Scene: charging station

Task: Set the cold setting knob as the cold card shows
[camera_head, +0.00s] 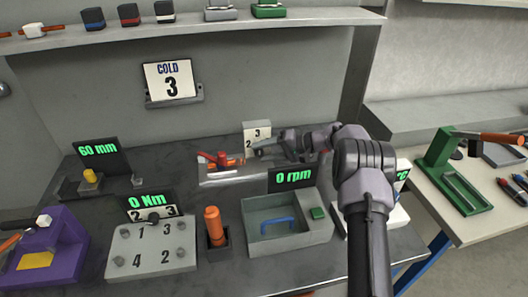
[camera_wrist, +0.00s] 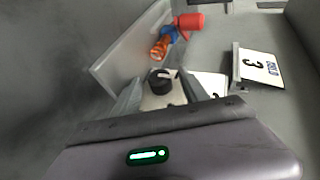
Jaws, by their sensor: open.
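The cold card (camera_head: 170,81) hangs on the back wall and reads "COLD 3". It also shows turned on its side in the wrist view (camera_wrist: 259,67). A pale dial plate (camera_head: 256,131) with the numerals 3 and 2 visible stands at the back of the bench, partly behind my gripper (camera_head: 263,148). In the wrist view a black knob (camera_wrist: 157,81) with a white mark sits between the open fingers of my gripper (camera_wrist: 160,94). I cannot tell whether the fingers touch it. The numeral at its mark is not readable, and the knob is hidden in the head view.
The 0 rpm display (camera_head: 292,177) and a grey box with a blue handle (camera_head: 318,237) stand in front. A bolt plate (camera_head: 150,246) and an orange-handled tool (camera_head: 214,225) are nearer left.

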